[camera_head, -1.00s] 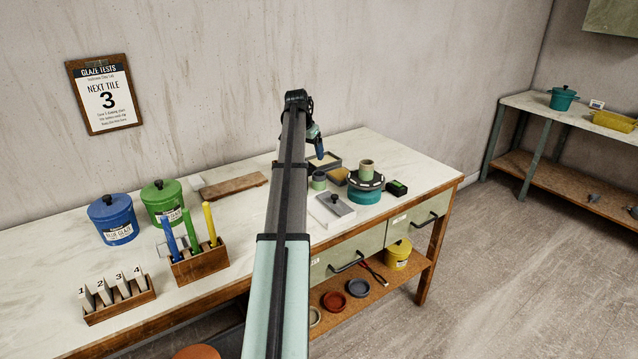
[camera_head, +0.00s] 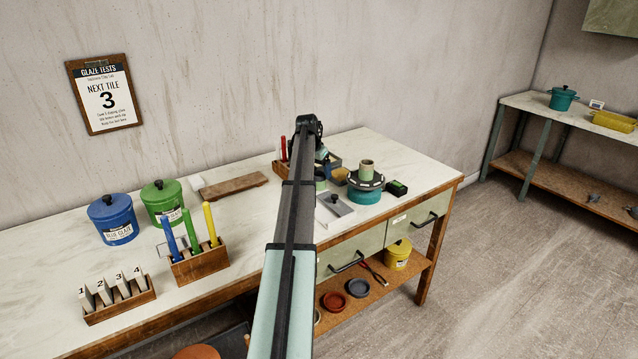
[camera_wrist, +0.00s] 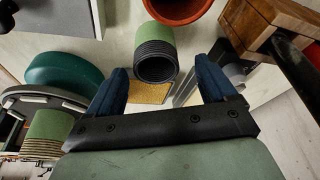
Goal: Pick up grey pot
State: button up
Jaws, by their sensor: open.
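A small green pot with a dark grey ribbed mouth (camera_wrist: 155,50) shows in the wrist view, between and just beyond the fingertips; no contact is visible. In the head view its green side (camera_head: 320,174) is mostly hidden behind my arm. A similar green pot with a tan ribbed rim (camera_head: 366,169) stands on the teal wheel; it also shows in the wrist view (camera_wrist: 48,135). My gripper (camera_wrist: 165,76) is open, its two blue fingers spread with nothing held. In the head view my arm hides most of it.
Close by are the teal wheel (camera_head: 365,196), a yellow sponge (camera_wrist: 150,92), a terracotta bowl (camera_wrist: 180,10), a wooden tool holder (camera_wrist: 265,22) and a grey lidded box (camera_head: 336,207). Blue (camera_head: 112,222) and green (camera_head: 162,203) glaze jars stand left.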

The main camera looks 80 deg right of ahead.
aim_at(320, 178)
jog(key=shift+a+x, duration=0.1)
jog(key=shift+x, duration=1.05)
jog(key=shift+a+x, duration=0.15)
jog(key=shift+x, duration=1.05)
jog(key=shift+s, duration=0.15)
jog(key=shift+c, duration=0.3)
jog(key=c, duration=1.1)
